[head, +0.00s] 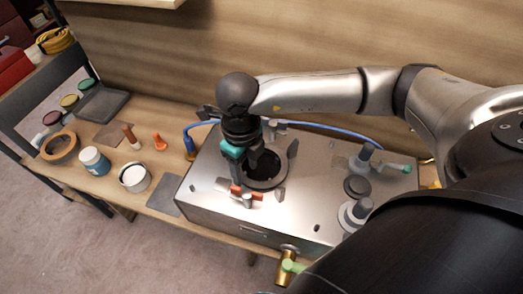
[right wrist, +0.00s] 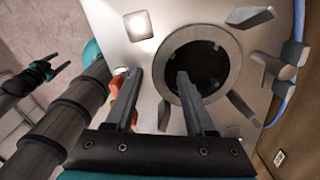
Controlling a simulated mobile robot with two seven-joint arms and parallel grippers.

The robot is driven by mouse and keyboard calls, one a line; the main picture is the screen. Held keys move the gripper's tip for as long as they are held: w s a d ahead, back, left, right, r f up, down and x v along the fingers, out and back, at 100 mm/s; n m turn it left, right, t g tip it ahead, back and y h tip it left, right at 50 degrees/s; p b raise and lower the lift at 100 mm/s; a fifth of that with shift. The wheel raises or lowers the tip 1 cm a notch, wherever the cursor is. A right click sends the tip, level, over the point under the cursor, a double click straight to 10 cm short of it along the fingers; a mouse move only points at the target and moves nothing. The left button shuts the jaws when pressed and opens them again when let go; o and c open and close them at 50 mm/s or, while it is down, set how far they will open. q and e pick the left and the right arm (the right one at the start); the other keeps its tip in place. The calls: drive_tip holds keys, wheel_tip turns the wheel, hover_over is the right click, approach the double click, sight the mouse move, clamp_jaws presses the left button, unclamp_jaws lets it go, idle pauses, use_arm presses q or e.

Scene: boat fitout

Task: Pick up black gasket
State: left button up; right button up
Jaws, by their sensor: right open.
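A dark ring, which looks like the black gasket (right wrist: 238,62), lies around a round opening in the metal box; in the head view its rim (head: 282,180) is partly hidden by my right gripper. My right gripper (head: 244,172) points down over the left side of the ring. In the right wrist view my right gripper (right wrist: 160,75) is open and empty, with one finger over the opening and the other outside the ring. I cannot tell whether the fingers touch anything. My left gripper (right wrist: 52,72) appears small at the left of the wrist view, its jaws unclear.
The metal box (head: 215,205) carries grey tabs around the opening, an orange-red part (head: 245,194) and a dark disc (head: 357,186). A blue hose (head: 330,131) runs behind. A white tub (head: 134,177), a blue-labelled jar (head: 95,160) and an orange part (head: 160,142) stand left on the bench.

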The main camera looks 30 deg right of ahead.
drive_tip(key=shift+f, duration=1.4)
clamp_jaws()
